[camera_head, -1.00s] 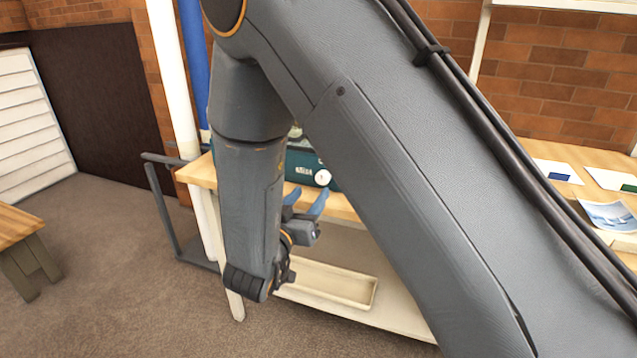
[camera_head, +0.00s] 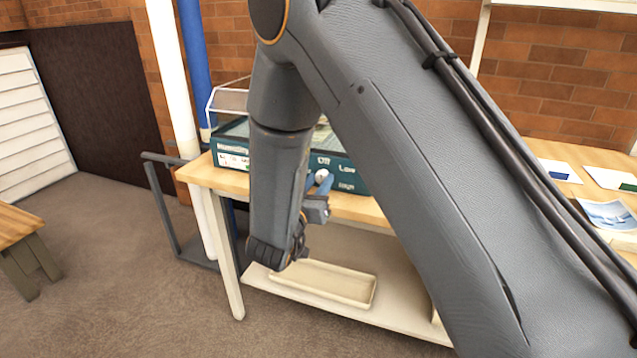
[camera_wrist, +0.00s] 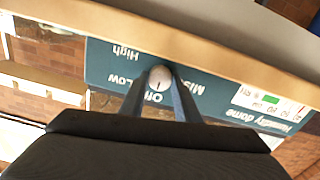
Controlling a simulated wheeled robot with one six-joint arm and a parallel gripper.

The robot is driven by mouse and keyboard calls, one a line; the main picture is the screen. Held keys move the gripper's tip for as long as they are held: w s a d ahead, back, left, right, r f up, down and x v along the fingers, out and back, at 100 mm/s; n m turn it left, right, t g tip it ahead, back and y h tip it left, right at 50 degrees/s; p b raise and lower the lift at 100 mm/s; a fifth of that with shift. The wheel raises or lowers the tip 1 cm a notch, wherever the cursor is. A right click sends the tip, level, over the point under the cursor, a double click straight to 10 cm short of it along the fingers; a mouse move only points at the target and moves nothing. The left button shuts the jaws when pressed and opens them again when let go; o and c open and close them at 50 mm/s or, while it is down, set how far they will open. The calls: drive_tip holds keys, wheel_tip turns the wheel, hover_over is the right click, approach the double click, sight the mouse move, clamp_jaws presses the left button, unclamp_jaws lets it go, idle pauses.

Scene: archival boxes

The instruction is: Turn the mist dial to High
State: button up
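The mist dial (camera_head: 321,176) is a small round white knob on the dark teal front of a cabinet (camera_head: 350,180). The labels Off, Low and High are beside it. In the upside-down wrist view the dial (camera_wrist: 160,76) shows between my fingertips, near the Off label. My gripper (camera_head: 318,182) has blue fingers pointing at the panel. In the wrist view my gripper (camera_wrist: 161,82) is open, one finger on each side of the dial; whether they touch it is unclear. The dial's pointer mark is too small to read.
The cabinet stands on a wooden bench (camera_head: 205,175) with its front near the bench edge. Humidity dome lettering and small indicators are on the panel's other end. A shallow tray (camera_head: 340,283) lies on the lower shelf. Cards and a photo (camera_head: 608,214) lie on the bench at right.

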drive_tip(key=shift+c, duration=1.4)
drive_tip(key=shift+m, duration=0.3)
drive_tip(key=m+b, duration=0.1)
drive_tip(key=m, duration=0.4)
drive_tip(key=m+b, duration=0.1)
drive_tip(key=m, duration=0.3)
drive_tip(key=m+b, duration=0.2)
drive_tip(key=m, duration=0.1)
drive_tip(key=shift+f+m, duration=0.1)
drive_tip(key=shift+m, duration=0.2)
drive_tip(key=m+b, duration=0.4)
drive_tip(key=m, duration=0.1)
drive_tip(key=shift+f, duration=0.1)
drive_tip(key=m+b, duration=0.4)
drive_tip(key=m, duration=0.1)
drive_tip(key=shift+m, duration=0.3)
drive_tip(key=shift+b, duration=0.3)
